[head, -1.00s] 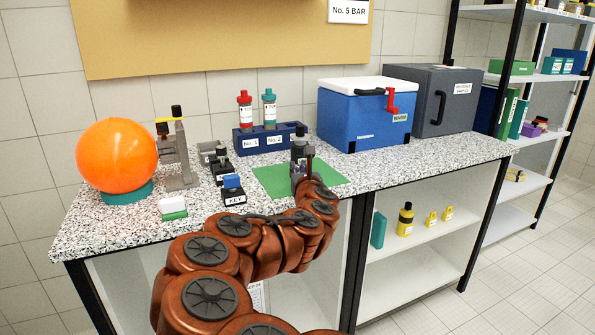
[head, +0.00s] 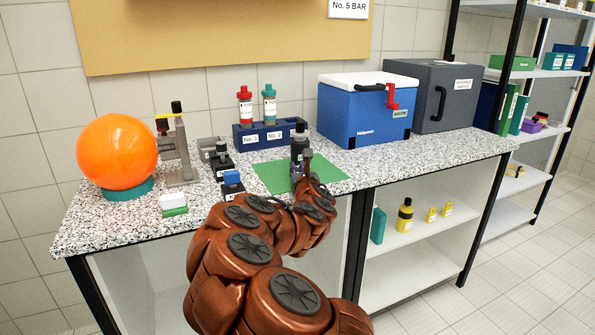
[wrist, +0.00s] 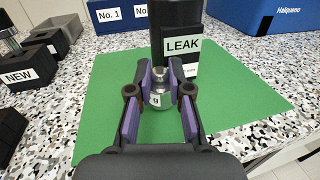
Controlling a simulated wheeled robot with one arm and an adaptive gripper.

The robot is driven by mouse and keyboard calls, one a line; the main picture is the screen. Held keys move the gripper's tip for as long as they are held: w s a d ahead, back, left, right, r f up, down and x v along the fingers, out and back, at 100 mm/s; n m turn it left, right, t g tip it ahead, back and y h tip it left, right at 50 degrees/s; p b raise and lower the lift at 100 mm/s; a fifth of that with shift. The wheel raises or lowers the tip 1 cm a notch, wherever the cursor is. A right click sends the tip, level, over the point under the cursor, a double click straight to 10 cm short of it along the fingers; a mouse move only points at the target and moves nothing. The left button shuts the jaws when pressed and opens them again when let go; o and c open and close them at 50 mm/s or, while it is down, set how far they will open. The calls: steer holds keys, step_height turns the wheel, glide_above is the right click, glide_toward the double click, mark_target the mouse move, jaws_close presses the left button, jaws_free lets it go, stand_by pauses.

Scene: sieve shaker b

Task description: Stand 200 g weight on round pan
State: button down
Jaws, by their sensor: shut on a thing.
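My gripper (wrist: 160,85) has its purple-padded fingers closed on a small shiny metal weight (wrist: 158,98) with a knob on top and a label on which only "g" can be read. The weight is over the green mat (wrist: 108,105), close in front of a dark upright cylinder labelled LEAK (wrist: 181,47). I cannot tell whether the weight touches the mat. In the head view my gripper (head: 299,178) is at the mat (head: 268,177), and the weight is not clear there. I cannot make out a round pan for certain in either view.
An orange ball (head: 115,150) on a teal ring, a grey stand (head: 178,150) and small dark blocks (head: 222,160) are at left. A blue bottle rack (head: 250,140), blue cool box (head: 355,115) and grey box (head: 445,95) stand behind. The counter's right front is clear.

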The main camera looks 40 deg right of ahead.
steer(key=shift+f+b, duration=0.3)
steer(key=shift+f, duration=0.05)
steer(key=c, duration=1.1)
jaws_free()
steer(key=shift+r, duration=0.15)
steer(key=shift+r+p, duration=0.15)
steer(key=shift+p, duration=0.2)
steer(key=shift+s+a, duration=0.15)
steer(key=shift+s, duration=0.05)
steer(key=b+v, duration=0.1)
steer(key=v, duration=0.4)
steer(key=shift+s+a+f+b, duration=0.25)
steer(key=shift+s+b, duration=0.2)
steer(key=shift+b, duration=0.25)
steer(key=shift+b+v, duration=2.75)
steer(key=shift+b, duration=1.1)
